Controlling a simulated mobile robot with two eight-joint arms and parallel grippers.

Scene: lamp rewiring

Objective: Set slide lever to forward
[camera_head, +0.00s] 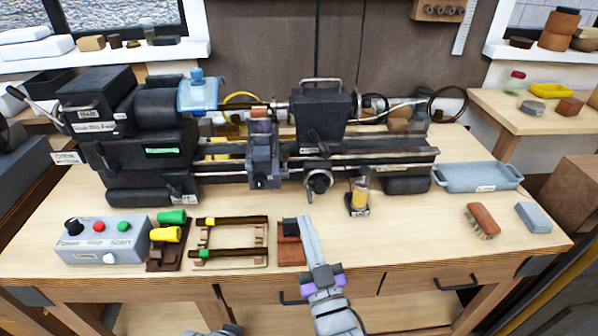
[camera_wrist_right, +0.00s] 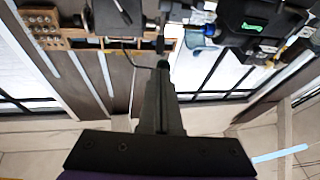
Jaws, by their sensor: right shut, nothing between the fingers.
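The black lathe (camera_head: 165,150) stands across the back of the bench. A long lever (camera_head: 40,108) juts up and left from its headstock, beside a small label (camera_head: 95,127) too blurred to read surely. Another small label (camera_head: 68,157) sits lower left. I cannot tell which lever is the slide lever or its setting. My right gripper (camera_head: 303,222) is shut and empty, its long grey fingers pointing toward the lathe, over the bench front, well right of the headstock. Its closed fingers (camera_wrist_right: 162,70) also show in the right wrist view.
A control box (camera_head: 90,242) with coloured buttons stands front left, near green and yellow cylinders (camera_head: 168,226) and a wooden rack (camera_head: 235,252). A brush (camera_head: 482,220), a grey block (camera_head: 533,217) and a blue tray (camera_head: 478,178) lie right. The front right bench is fairly clear.

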